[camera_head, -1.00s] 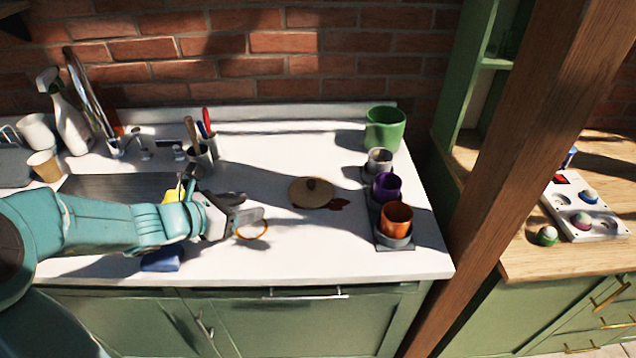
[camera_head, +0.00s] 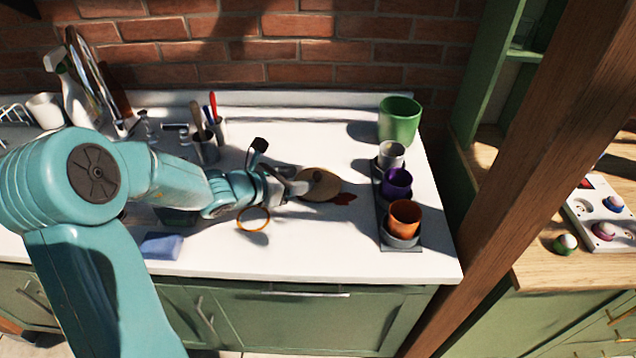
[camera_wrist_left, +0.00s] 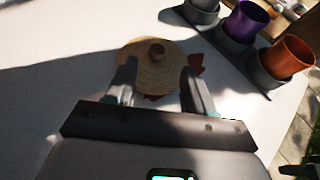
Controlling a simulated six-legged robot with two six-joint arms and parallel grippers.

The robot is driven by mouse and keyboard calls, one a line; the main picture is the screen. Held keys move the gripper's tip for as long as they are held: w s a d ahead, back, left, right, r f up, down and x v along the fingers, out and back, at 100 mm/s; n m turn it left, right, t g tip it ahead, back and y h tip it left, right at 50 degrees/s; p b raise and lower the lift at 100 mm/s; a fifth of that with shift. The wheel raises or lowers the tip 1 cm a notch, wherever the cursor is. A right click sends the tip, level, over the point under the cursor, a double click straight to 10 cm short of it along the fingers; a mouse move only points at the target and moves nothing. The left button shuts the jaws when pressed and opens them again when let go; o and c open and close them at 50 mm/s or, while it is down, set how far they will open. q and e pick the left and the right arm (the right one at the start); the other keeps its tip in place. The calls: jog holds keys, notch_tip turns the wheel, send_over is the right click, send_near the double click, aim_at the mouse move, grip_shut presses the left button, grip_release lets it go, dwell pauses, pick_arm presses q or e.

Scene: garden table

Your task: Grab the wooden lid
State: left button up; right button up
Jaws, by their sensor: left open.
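The wooden lid (camera_head: 322,184) is a round, light brown disc lying on the white counter, partly hidden by my left gripper in the head view. In the left wrist view the wooden lid (camera_wrist_left: 152,70) shows its darker round knob on top. My left gripper (camera_head: 303,183) is open at the lid's left edge in the head view. In the left wrist view the open fingers (camera_wrist_left: 158,82) lie on either side of the lid's near part, with the knob ahead between them. I cannot tell whether they touch it. My right gripper is not in view.
A dark tray (camera_head: 388,248) with grey, purple and orange cups stands right of the lid. A green pot (camera_head: 399,121) is behind them. A red flat piece (camera_head: 345,198) shows by the lid. An orange ring (camera_head: 253,219) and blue sponge (camera_head: 161,246) lie in front of my arm.

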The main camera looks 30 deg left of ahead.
aim_at(317, 174)
pick_arm(q)
jog(key=shift+w+d, duration=0.15)
jog(key=x, duration=0.2)
jog(key=p+x, duration=0.1)
jog(key=x, duration=0.2)
jog(key=shift+w+f, duration=0.1)
jog(key=shift+w, duration=0.15)
jog(key=shift+a, duration=0.25)
jog(key=c, duration=0.8)
grip_shut()
